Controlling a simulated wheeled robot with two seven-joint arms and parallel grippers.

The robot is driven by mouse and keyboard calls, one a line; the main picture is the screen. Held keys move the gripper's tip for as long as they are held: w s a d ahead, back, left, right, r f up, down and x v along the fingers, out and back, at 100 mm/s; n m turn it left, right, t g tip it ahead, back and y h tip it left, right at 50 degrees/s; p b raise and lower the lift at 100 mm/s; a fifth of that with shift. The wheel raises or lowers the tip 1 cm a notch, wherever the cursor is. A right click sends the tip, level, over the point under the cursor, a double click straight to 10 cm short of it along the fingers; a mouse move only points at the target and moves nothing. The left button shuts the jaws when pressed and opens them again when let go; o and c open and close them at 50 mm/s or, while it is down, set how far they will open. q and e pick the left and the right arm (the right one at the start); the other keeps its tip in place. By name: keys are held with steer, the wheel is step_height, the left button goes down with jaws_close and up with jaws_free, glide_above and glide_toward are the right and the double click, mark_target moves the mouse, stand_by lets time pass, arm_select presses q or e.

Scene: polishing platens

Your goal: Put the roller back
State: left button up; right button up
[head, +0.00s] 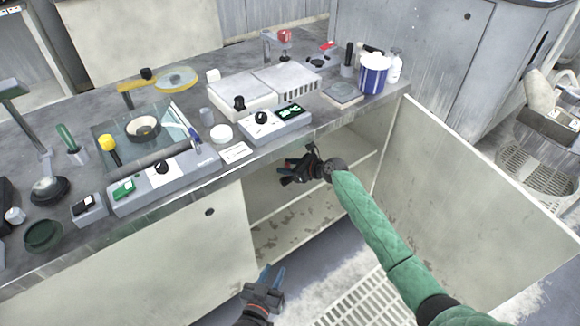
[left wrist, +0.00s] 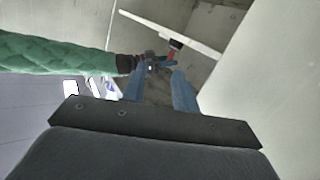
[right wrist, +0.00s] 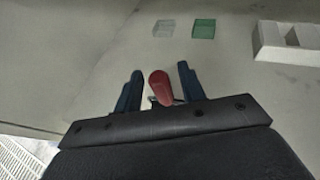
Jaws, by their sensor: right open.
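A red handle (right wrist: 161,88) sits between the fingers of my right gripper (right wrist: 160,72) in the right wrist view. In the left wrist view it shows as a red tool (left wrist: 172,52) with a dark end; I cannot tell for sure that it is the roller. My right gripper (head: 297,170) is open, reaching into the cabinet (head: 275,200) under the bench.
The cabinet door (head: 470,180) stands open at the right. A shelf (head: 300,200) crosses the cabinet. A green block (right wrist: 204,28), a pale block (right wrist: 164,28) and a white tray (right wrist: 285,50) lie inside. The bench top (head: 215,160) above is crowded with tools.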

steer(key=shift+r, duration=0.15)
steer(key=shift+s+d+r, duration=0.1)
steer(key=shift+s+d, duration=0.1)
steer(key=shift+d, duration=0.2)
steer(key=p+v, duration=0.2)
steer(key=v, duration=0.9)
steer(key=s+a+f+n+t+h, duration=0.1)
steer(key=s+a+f+n+h, duration=0.25)
steer(key=s+f+n, duration=1.25)
arm_select(q)
steer(key=s+f+g, duration=0.3)
steer(key=s+f, duration=0.2)
steer(key=f, duration=0.3)
steer(key=s+a+f+g+y, duration=0.1)
steer(key=s+f+g, duration=0.2)
steer(key=f, duration=0.6)
steer(key=shift+s+g, duration=0.4)
steer(key=shift+s, duration=0.65)
arm_select(e)
steer(key=s+f+n+h, duration=0.2)
steer(key=s+f+n, duration=0.3)
steer(key=s, duration=0.8)
steer(key=s+f+n+h, duration=0.2)
steer(key=s+f+n, duration=0.3)
steer(key=s, duration=0.8)
steer(key=shift+a+f+n, duration=0.25)
steer(key=shift+f+n, duration=0.05)
steer(key=shift+f, duration=0.35)
